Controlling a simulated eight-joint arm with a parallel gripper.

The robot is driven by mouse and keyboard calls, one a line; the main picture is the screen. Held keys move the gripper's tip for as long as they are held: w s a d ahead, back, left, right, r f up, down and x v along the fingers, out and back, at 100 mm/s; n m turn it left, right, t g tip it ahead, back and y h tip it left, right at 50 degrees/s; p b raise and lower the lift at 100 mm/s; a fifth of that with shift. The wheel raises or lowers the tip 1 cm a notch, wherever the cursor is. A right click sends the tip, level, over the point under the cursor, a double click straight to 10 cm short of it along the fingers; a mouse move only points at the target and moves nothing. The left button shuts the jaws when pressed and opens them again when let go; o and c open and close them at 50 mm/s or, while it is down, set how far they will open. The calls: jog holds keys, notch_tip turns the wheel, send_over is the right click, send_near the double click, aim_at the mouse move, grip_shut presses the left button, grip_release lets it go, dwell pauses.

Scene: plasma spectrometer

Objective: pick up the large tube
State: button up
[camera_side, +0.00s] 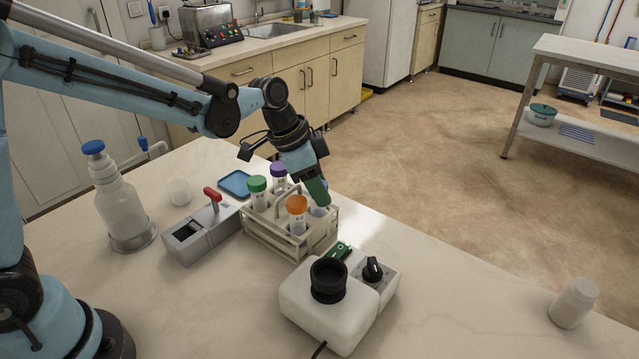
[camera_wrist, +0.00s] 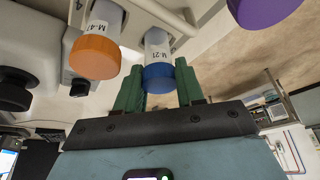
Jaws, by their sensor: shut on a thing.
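In the side view, my gripper (camera_side: 318,193) points down at the right end of the tube rack (camera_side: 262,236). In the wrist view its two green fingers (camera_wrist: 160,74) stand on either side of the blue-capped tube (camera_wrist: 158,77) and are shut on it. This tube is labelled M-21 and appears to stand in the rack. In the side view a finger hides most of it. The orange-capped tube (camera_side: 297,205) stands beside it, also in the wrist view (camera_wrist: 95,57). The green-capped tube (camera_side: 257,185) and purple-capped tube (camera_side: 279,171) are also in the rack.
A white device with a black eyepiece (camera_side: 328,280) stands in front of the rack. A grey box with a red handle (camera_side: 200,232), a blue tray (camera_side: 235,183) and a wash bottle (camera_side: 118,200) are left. A white container (camera_side: 573,303) stands far right; counter between is clear.

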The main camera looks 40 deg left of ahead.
grip_shut()
jog(key=shift+r, duration=0.1)
jog(key=shift+r, duration=4.95)
